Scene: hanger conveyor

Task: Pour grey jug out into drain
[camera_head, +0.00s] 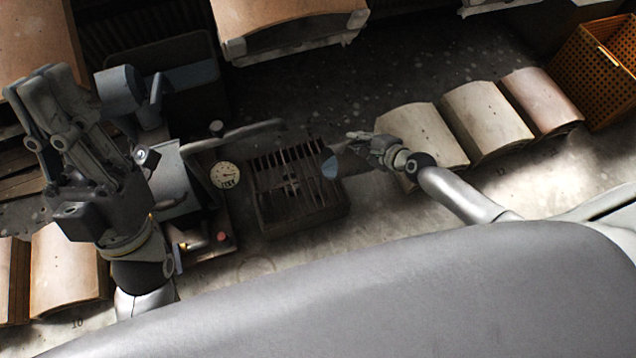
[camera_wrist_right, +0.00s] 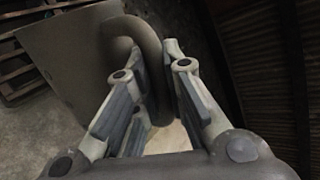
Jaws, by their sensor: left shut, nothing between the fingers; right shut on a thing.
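The grey jug (camera_head: 330,167) is at the right edge of the drain (camera_head: 296,182), a dark slatted grate in a square frame on the floor. The jug looks tipped, with its pale end toward the grate; I see no liquid flowing. My right gripper (camera_head: 368,148) is shut on the jug's handle. In the right wrist view the curved handle (camera_wrist_right: 150,60) passes between the fingers (camera_wrist_right: 152,100), beside a broad grey surface. My left gripper (camera_head: 55,115) is shut and empty, raised at the left, apart from the drain.
A blue-grey cylindrical vessel (camera_head: 120,90) with a handle shows beside my left gripper. A round gauge (camera_head: 225,175) and a pipe (camera_head: 250,130) stand left of the drain. Curved tan panels (camera_head: 425,133) lie to the right. An orange crate (camera_head: 600,72) is at the far right.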

